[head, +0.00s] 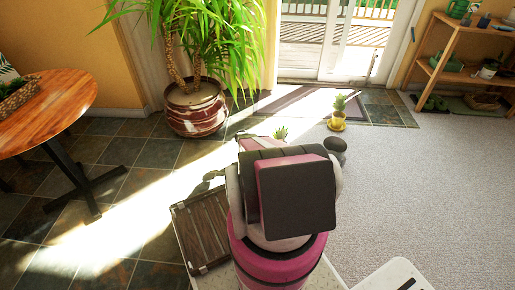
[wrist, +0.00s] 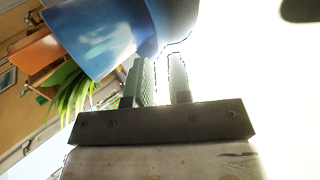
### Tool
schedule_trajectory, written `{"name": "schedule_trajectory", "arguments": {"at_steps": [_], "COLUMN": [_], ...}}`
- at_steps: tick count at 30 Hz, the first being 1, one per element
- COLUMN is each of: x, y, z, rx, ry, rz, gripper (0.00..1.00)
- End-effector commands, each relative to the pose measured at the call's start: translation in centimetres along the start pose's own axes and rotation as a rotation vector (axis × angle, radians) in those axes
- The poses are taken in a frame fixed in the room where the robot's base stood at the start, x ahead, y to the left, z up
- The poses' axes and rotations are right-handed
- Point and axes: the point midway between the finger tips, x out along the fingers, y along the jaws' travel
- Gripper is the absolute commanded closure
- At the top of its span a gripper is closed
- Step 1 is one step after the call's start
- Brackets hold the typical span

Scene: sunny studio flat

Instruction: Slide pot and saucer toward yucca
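A blue pot (wrist: 95,38) fills the upper left of the wrist view, with a wider blue part, perhaps its saucer (wrist: 178,18), beside it. Green leaves (wrist: 68,92) show below the pot. In the head view my arm hides the pot, and only a leafy tip (head: 281,133) shows above the arm. The yucca (head: 205,40) stands at upper left in a large brown striped pot (head: 196,118). My gripper (wrist: 158,62) has its two fingers apart, with an empty gap between them. The fingertips are close to the blue pot's wide end; contact cannot be told.
A small spiky plant in a yellow pot (head: 338,122) stands beyond my arm on the right. A round wooden table (head: 50,105) is at left, and a wooden shelf (head: 447,50) at upper right. Tile floor lies before the yucca; grey carpet (head: 420,180) is clear at right.

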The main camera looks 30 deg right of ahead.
Motion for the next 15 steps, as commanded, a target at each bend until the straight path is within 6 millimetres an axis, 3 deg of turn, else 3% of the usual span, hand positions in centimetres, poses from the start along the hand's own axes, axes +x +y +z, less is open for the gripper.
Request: {"name": "schedule_trajectory", "arguments": {"at_steps": [9,15], "x": [5.3,6.6], "y": [0.0,0.0], "z": [-0.1,0.0], "rx": [0.000,0.000], "ry": [-0.001,0.001], "rz": [0.000,0.000], "gripper": [0.81,0.81]}}
